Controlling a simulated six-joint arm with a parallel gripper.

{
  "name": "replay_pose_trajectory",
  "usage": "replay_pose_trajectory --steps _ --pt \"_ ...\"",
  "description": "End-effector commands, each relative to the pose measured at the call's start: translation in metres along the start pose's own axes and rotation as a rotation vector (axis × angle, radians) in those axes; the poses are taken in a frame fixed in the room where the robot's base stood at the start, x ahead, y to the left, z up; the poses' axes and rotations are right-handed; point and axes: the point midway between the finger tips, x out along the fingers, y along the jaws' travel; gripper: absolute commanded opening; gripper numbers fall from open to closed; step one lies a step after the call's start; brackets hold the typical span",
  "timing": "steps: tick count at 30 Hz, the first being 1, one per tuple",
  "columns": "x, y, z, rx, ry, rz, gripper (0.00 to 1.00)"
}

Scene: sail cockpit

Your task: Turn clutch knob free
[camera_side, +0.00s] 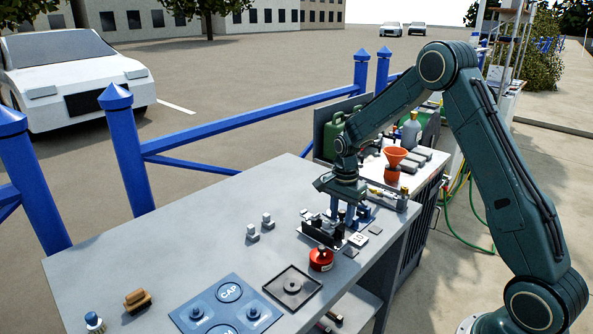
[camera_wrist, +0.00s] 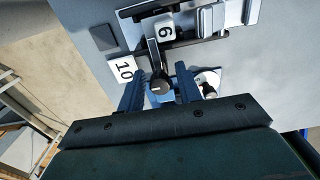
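The clutch knob (camera_wrist: 160,87) is a small dark round cap with a pale mark on top. It shows in the wrist view between the two blue fingers of my gripper (camera_wrist: 160,88). The fingers are apart, one on each side of the knob, and a gap seems to show on both sides. A dark lever (camera_wrist: 153,57) runs from beside the knob toward the top. In the side view my gripper (camera_side: 342,212) points down over the fixture on the grey table, and its fingers and the arm partly hide the knob there.
A dark square tray (camera_side: 291,288) and a blue panel (camera_side: 226,306) lie further left.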

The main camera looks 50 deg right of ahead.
Motion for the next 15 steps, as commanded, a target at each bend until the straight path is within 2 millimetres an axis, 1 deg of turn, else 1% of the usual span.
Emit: replay_pose_trajectory --steps 7,12,15 --pt "0.0005 0.0001 0.0001 0.0 0.0 0.0 0.35" --pt "0.0003 0.0001 0.0 0.0 0.0 0.0 0.01" --pt "0.0003 0.0001 0.0 -0.001 0.0 0.0 0.02"
